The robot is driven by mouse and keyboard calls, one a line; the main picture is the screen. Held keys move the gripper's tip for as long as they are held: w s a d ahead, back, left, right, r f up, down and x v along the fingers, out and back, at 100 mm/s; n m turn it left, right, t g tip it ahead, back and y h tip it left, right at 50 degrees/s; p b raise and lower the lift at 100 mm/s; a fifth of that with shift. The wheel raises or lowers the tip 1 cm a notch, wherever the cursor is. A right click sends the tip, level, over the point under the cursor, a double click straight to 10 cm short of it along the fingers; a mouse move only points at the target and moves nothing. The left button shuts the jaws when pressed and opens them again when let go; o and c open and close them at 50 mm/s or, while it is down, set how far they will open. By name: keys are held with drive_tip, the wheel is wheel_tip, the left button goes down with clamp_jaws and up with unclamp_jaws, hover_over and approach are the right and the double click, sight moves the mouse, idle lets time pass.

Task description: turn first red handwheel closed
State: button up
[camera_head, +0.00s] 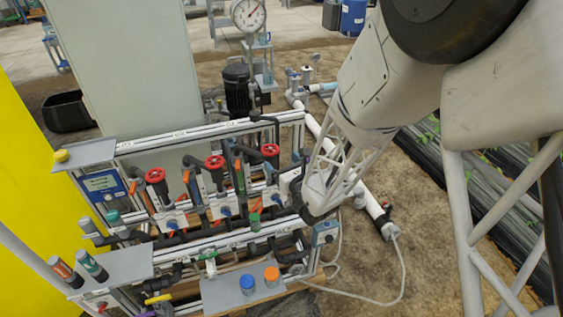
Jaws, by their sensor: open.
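Three red handwheels stand in a slanting row on the skid's frame: the left one (155,175), the middle one (214,162) and the right one (270,150). The picture does not show which is the first. My gripper (290,187) is at the end of my white lattice arm link, just below and right of the right handwheel. It looks apart from all three wheels. Its fingers are small, dark and partly hidden by my arm; it is open with nothing seen in it.
Aluminium rails (210,132) and several pipes crowd around the handwheels. A pressure gauge (248,14) stands behind, above a black motor (240,90). A grey shelf (240,293) with blue and orange caps is in front. A loose hose (402,270) lies on the floor at right.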

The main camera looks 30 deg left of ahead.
drive_tip(key=s+d+r+n+g, duration=0.5)
drive_tip(key=d+r+n, duration=0.2)
drive_tip(key=r, duration=0.1)
drive_tip(key=s+d+r+n+g, duration=0.5)
drive_tip(key=d+r+n, duration=0.2)
drive_tip(key=r, duration=0.1)
drive_tip(key=s+d+r+n+h, duration=0.1)
drive_tip(key=s+d+n+h, duration=0.35)
drive_tip(key=d, duration=0.65)
drive_tip(key=s+d+r+n+h, duration=0.2)
drive_tip(key=s+d+n+h, duration=0.3)
drive_tip(key=d, duration=0.6)
drive_tip(key=w+d+r+n+t+h, duration=0.2)
drive_tip(key=d+r+n+h, duration=0.15)
drive_tip(key=d, duration=0.25)
drive_tip(key=w+a+r+n+h, duration=0.1)
drive_tip(key=w+a+n, duration=0.4)
drive_tip(key=w, duration=0.3)
drive_tip(key=n+g+h, duration=0.1)
drive_tip(key=n+g, duration=0.1)
drive_tip(key=n, duration=1.2)
hover_over(272, 149)
wheel_tip(272, 149, down, 14)
drive_tip(key=shift+w+a+r, duration=0.1)
drive_tip(key=shift+a+f, duration=0.25)
